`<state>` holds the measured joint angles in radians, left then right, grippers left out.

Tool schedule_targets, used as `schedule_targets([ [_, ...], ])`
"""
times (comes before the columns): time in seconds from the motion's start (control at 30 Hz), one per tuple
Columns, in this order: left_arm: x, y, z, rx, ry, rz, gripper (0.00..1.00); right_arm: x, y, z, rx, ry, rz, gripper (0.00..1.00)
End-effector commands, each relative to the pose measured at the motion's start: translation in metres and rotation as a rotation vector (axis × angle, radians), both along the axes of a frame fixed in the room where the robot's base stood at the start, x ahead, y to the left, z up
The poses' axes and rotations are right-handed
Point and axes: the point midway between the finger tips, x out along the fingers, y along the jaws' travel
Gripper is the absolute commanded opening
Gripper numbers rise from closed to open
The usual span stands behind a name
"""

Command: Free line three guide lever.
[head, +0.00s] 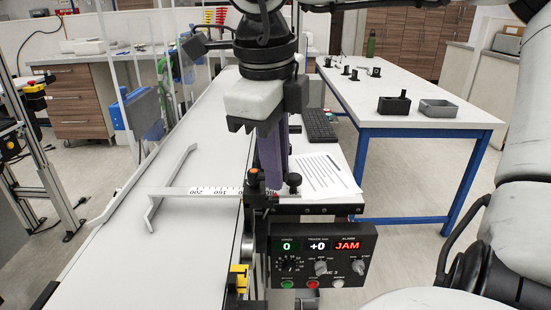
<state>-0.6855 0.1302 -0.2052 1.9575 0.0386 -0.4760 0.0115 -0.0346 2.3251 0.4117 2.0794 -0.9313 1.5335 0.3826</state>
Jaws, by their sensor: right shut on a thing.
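My right gripper (270,182) comes down from the top centre, its purple fingers shut at the clamp on the conveyor's right edge. The fingers hide most of what they hold, which seems to be the guide lever. A black knob with an orange top (253,174) shows just left of the fingers, and another dark knob (294,181) stands to their right. A white guide rail (171,178) lies angled over the belt, joined to the clamp by a scale bar (205,191). The line control panel (322,256) reads 0, +0 and a red JAM. My left gripper is not in view.
The pale conveyor belt (150,265) runs away at left and looks bare near the rail. A printed sheet (323,173) and a keyboard (319,125) lie right of the gripper. A blue-legged table (410,122) holds small bins. A yellow-black part (238,279) sits at the near belt edge.

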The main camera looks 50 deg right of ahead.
Motion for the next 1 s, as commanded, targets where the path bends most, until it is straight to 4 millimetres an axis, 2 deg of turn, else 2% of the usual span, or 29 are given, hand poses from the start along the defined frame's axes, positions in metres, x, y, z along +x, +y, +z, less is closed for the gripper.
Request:
schedule_targets([
  [0.33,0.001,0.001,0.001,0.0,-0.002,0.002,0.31,0.0,-0.001,0.001,-0.003,-0.001,0.001,0.0],
  [0.37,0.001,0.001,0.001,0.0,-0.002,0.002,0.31,0.0,-0.001,0.001,-0.003,-0.001,0.001,0.14],
  [0.47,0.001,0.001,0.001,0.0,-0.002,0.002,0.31,0.0,-0.001,0.001,-0.002,0.0,0.001,0.3],
  [0.77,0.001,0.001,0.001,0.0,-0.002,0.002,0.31,0.0,0.0,0.002,-0.001,0.0,0.001,0.3],
  [0.87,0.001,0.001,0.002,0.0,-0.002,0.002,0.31,0.0,0.001,0.009,-0.003,-0.002,0.0,0.3],
  [1.0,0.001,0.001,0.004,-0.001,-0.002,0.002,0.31,-0.001,0.005,0.033,-0.004,-0.004,0.0,0.3],
])
